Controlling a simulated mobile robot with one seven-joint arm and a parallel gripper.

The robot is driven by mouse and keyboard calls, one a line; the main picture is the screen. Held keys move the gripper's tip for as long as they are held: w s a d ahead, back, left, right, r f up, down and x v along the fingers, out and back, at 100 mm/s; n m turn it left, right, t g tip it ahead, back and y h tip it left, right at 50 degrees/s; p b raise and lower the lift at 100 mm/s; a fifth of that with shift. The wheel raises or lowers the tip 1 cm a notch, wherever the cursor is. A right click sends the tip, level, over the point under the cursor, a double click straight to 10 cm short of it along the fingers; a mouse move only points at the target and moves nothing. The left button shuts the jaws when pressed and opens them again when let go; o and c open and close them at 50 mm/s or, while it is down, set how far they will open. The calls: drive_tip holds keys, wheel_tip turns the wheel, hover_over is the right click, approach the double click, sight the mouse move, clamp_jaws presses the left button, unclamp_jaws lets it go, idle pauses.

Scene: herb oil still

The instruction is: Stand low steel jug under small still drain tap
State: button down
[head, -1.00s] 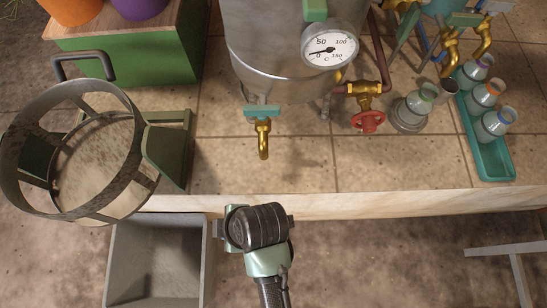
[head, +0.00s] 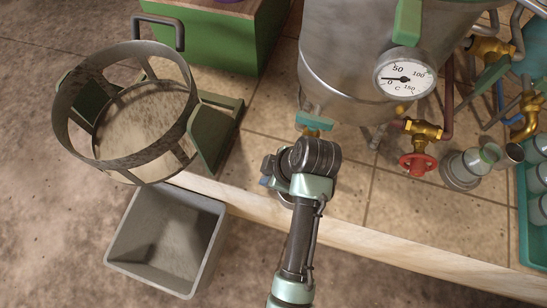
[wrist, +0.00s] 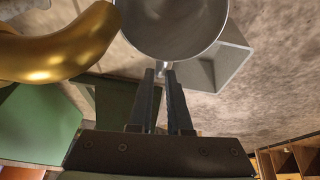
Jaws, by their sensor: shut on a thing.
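In the wrist view my gripper (wrist: 163,78) is shut on the low steel jug (wrist: 178,28), at the near edge of its round wall. The jug's open mouth faces the camera. The brass drain tap (wrist: 60,45) is large and close at the left of the jug. In the head view the drain tap, with its teal lever (head: 313,121), hangs at the front of the small still (head: 345,60). My wrist covers the tap's lower end and most of the jug. I cannot tell whether the jug touches the bench.
A grey bin (head: 165,240) stands on the floor before the tiled bench (head: 400,215). A round metal basket frame (head: 130,110) is at the left. A red valve (head: 418,162), a steel cup with a bottle (head: 462,170) and a teal tray (head: 530,235) are at the right.

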drive_tip(key=w, duration=0.1)
drive_tip(key=w+d, duration=0.1)
drive_tip(key=w+b, duration=0.1)
drive_tip(key=w, duration=0.1)
drive_tip(key=shift+d+f, duration=0.2)
drive_tip(key=shift+f, duration=0.15)
drive_tip(key=c, duration=0.8)
unclamp_jaws()
drive_tip(key=shift+c, duration=0.2)
drive_tip(key=p+v, duration=0.3)
drive_tip(key=v, duration=0.9)
drive_tip(key=shift+w, duration=0.1)
